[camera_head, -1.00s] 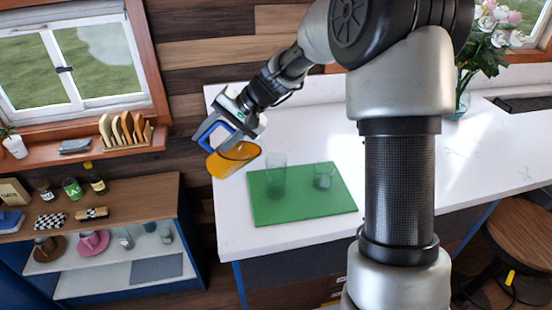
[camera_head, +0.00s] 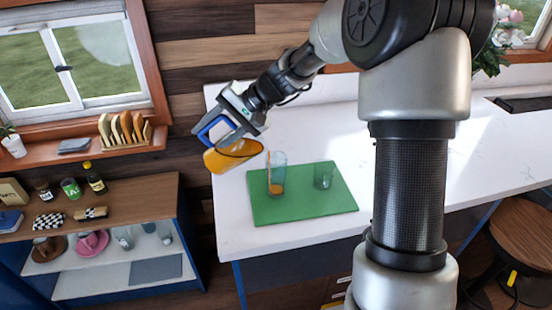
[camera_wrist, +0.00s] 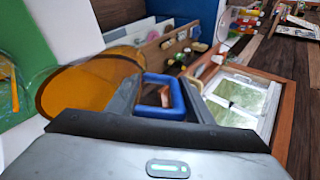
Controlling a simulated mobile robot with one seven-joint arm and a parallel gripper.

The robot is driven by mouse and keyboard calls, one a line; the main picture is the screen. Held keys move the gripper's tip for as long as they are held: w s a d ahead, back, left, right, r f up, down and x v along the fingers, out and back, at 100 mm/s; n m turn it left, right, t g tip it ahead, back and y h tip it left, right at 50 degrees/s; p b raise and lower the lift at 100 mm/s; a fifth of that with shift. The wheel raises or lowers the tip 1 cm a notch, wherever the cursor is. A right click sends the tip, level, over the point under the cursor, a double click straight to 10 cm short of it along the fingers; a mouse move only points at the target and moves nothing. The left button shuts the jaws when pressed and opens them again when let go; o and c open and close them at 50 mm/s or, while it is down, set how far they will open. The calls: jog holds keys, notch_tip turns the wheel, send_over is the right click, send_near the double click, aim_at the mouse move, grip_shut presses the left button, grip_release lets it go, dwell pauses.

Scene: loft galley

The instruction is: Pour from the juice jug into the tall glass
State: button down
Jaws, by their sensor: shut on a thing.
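The juice jug (camera_head: 229,156), clear with orange juice and a blue handle, is tilted in the air with its mouth to the right, beside the tall glass. My gripper (camera_head: 222,127) is shut on its blue handle, which shows between the fingers in the wrist view (camera_wrist: 165,98). The tall glass (camera_head: 277,170) stands upright on the green board (camera_head: 305,203), with orange juice in its lower part. A thin orange stream (camera_wrist: 14,90) shows inside the glass at the left edge of the wrist view.
A short clear glass (camera_head: 324,175) stands on the board to the right. The white counter (camera_head: 400,160) is mostly clear. A shelf unit (camera_head: 150,195) with bottles and mugs stands left of the counter.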

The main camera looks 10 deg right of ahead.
jog(key=shift+d+r+y+b, duration=0.15)
jog(key=shift+r+y+b, duration=0.45)
jog(key=shift+r, duration=0.2)
dwell(1.5)
jog(key=h+p, duration=0.1)
jog(key=p, duration=0.2)
jog(key=shift+a+p, duration=0.3)
jog(key=shift+a, duration=0.1)
jog(key=f, duration=0.1)
jog(key=f+h, duration=0.1)
jog(key=f+b, duration=0.1)
jog(key=shift+w+a+f+g+h, duration=0.2)
jog(key=shift+a+f+g+h, duration=0.1)
jog(key=shift+f+h, duration=0.1)
jog(key=shift+w+f, duration=0.1)
jog(key=shift+f, duration=0.15)
jog(key=shift+d+h, duration=0.15)
jog(key=shift+h, duration=0.15)
jog(key=w+a+f+g+h, duration=0.1)
jog(key=a+f+g+h, duration=0.1)
jog(key=f+h, duration=0.5)
jog(key=shift+w+a+f+g, duration=0.15)
jog(key=shift+a+f+g, duration=0.15)
jog(key=shift+a, duration=0.6)
